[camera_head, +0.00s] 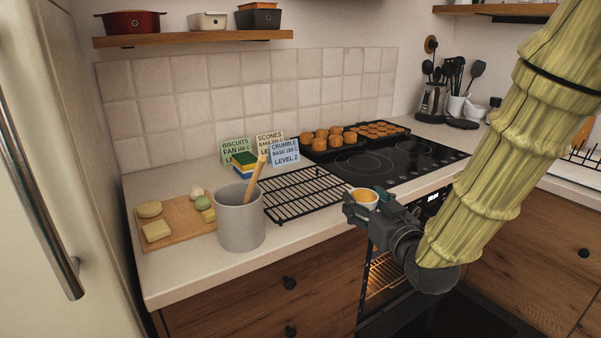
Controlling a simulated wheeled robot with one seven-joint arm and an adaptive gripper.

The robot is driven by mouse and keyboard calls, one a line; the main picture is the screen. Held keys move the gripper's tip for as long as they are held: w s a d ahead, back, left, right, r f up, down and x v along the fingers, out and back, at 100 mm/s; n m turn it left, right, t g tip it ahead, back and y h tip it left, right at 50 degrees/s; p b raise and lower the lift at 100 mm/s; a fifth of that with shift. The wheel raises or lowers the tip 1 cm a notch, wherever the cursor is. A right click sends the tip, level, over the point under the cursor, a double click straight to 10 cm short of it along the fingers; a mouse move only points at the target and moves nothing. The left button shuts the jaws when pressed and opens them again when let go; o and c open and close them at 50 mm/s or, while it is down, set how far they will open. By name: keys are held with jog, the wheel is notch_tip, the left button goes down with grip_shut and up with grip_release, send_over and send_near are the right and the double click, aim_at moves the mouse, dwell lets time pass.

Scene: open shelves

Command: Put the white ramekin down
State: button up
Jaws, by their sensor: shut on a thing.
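The white ramekin (364,207) has an orange-yellow filling, and its rim shows. My gripper (362,202) is shut on the ramekin and holds it near the front edge of the counter (305,226), at the right of the black wire rack (300,196). The gripper hides much of the ramekin's side and its underside. I cannot tell whether it touches the counter.
A grey crock (240,222) with a wooden spoon stands left of the rack. Behind are recipe cards (285,152) and a black hob (395,160) with muffin trays. A wooden board (175,222) lies far left. The oven (385,272) below glows, seemingly open.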

jog(key=shift+w+a+r, duration=0.1)
jog(key=shift+r, duration=0.75)
jog(key=p, duration=0.2)
send_over(324, 196)
jog(key=shift+f, duration=2.5)
jog(key=shift+f, duration=0.15)
jog(key=o, duration=1.1)
jog(key=shift+c, duration=0.2)
jog(key=shift+o, duration=0.2)
